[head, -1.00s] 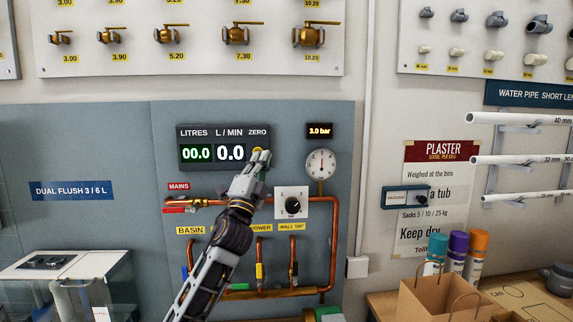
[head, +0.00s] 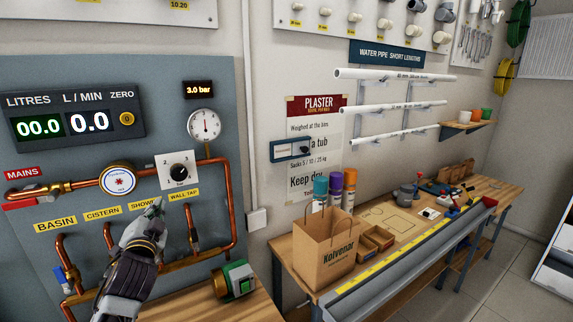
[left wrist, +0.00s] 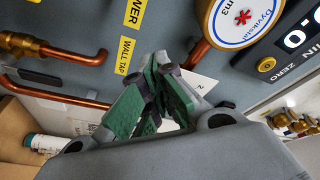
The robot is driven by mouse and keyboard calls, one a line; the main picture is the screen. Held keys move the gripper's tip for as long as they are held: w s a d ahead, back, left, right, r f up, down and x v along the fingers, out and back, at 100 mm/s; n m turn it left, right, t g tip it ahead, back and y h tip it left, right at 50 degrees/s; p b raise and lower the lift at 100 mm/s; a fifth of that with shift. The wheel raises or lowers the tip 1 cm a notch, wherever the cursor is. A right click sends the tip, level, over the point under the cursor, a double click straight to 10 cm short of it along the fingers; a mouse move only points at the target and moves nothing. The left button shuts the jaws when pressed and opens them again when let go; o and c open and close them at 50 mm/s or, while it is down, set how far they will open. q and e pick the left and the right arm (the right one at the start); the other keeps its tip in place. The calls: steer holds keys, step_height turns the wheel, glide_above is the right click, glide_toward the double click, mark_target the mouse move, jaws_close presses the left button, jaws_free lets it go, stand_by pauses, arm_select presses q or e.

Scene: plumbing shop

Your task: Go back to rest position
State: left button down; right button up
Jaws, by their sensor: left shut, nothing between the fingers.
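My left gripper (head: 152,212) is in front of the plumbing test board (head: 225,135), below the round water meter (head: 118,179) and over the pipe branches near the yellow labels. Its fingers are together with nothing between them. In the left wrist view the green-padded fingers (left wrist: 160,92) meet, with the wall tap label (left wrist: 125,55) and copper pipes behind. The flow display (head: 75,118) reads 00.0 litres and 0.0 L/min, with the round zero button (head: 127,119) at its right. My right gripper is not in view.
A workbench (head: 285,248) runs along the wall at the right, with a paper bag (head: 327,250), spray cans (head: 335,190) and small trays (head: 376,240) on it. A green-and-grey pump (head: 235,280) sits below the board. Open floor (head: 505,255) lies at far right.

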arm_select(q)
steer(key=s+d+f+n+g+h, duration=0.1)
steer(key=s+d+f+g, duration=0.15)
steer(key=f, duration=0.45)
steer(key=s+d+f+n+g+h, duration=0.1)
steer(key=s+f+g, duration=0.1)
steer(key=s+f, duration=0.35)
steer(key=s+d+f+n+g, duration=0.1)
steer(key=s+d+f+g, duration=0.15)
steer(key=f, duration=0.65)
steer(key=s+d+f+n+g+h, duration=0.15)
steer(key=s+d+f+g, duration=0.25)
steer(key=s+f, duration=0.45)
steer(key=s+d+f+n+g+h, duration=0.15)
steer(key=s+d+f+g, duration=0.3)
steer(key=s, duration=0.75)
step_height(320, 180, down, 33)
steer(key=s+m, duration=0.1)
steer(key=s, duration=0.1)
steer(key=s+a+f+g, duration=0.1)
steer(key=s+a+f, duration=0.1)
steer(key=s+f, duration=0.8)
steer(key=s+a+f+g, duration=0.1)
steer(key=s+a+f, duration=0.1)
steer(key=s+f, duration=0.8)
steer(key=s, duration=0.2)
steer(key=shift+s+a+f, duration=0.15)
steer(key=shift+s+a, duration=0.15)
steer(key=shift+a, duration=0.1)
